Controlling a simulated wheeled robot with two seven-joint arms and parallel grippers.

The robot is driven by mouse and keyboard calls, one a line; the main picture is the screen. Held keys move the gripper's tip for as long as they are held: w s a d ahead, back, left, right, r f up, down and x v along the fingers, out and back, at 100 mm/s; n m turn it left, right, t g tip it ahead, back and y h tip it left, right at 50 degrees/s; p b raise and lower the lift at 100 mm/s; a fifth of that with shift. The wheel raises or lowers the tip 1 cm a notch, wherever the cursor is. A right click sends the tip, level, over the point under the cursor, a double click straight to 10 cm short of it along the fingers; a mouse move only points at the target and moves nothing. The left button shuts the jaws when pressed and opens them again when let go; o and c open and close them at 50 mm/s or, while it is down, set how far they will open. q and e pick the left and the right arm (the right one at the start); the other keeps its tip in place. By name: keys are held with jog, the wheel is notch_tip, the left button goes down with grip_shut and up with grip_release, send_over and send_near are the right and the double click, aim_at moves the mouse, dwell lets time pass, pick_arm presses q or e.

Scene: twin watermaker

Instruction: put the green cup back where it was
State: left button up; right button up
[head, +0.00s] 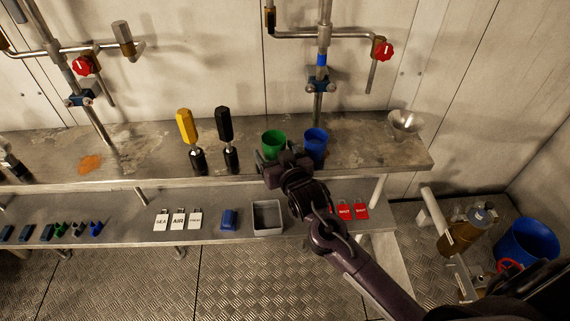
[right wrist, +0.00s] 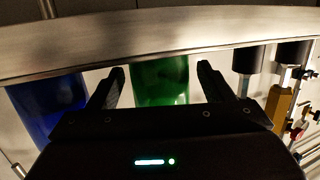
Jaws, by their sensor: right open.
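The green cup (head: 273,140) is at the front part of the upper bench, just left of the blue cup (head: 316,141). It looks upright; my gripper hides its lower part. My right gripper (head: 275,157) is open at the near side of the green cup. In the right wrist view the green cup (right wrist: 160,82) shows between the two spread fingers of my right gripper (right wrist: 158,84), with a gap on each side. The blue cup (right wrist: 48,105) is outside the fingers, to the left in that view. I cannot make out my left gripper.
A yellow-handled tool (head: 186,127) and a black-handled tool (head: 225,122) stand left of the green cup. A metal funnel (head: 405,122) is at the right end. A lower shelf (head: 110,228) holds tags, a grey bin (head: 267,217) and small blocks. Pipes with red valves rise behind.

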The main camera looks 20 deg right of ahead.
jog(key=v, duration=1.1)
jog(key=s+d+f+n+g, duration=0.1)
jog(key=s+f+g, duration=0.2)
jog(key=f, duration=0.9)
jog(key=s+d+f+g+h, duration=0.1)
jog(key=s+d+f+g, duration=0.15)
jog(key=f, duration=1.05)
jog(key=s+f+n+g, duration=0.15)
jog(key=s+f, duration=0.25)
jog(key=f, duration=0.8)
pick_arm(q)
jog(key=shift+w, duration=0.25)
pick_arm(e)
jog(key=s+f+g, duration=0.2)
jog(key=s+f, duration=0.4)
jog(key=s, duration=0.3)
jog(key=s+d+f+g, duration=0.1)
jog(key=s+f+g, duration=0.2)
jog(key=s+f, duration=0.3)
jog(key=s+f+g, duration=0.2)
jog(key=s+f, duration=0.4)
jog(key=s, duration=0.6)
jog(key=shift+d+f+g, duration=0.2)
jog(key=shift+f+g, duration=0.1)
pick_arm(q)
jog(key=shift+r, duration=0.1)
pick_arm(e)
jog(key=shift+s+r+m, duration=0.1)
jog(key=shift+m, duration=0.15)
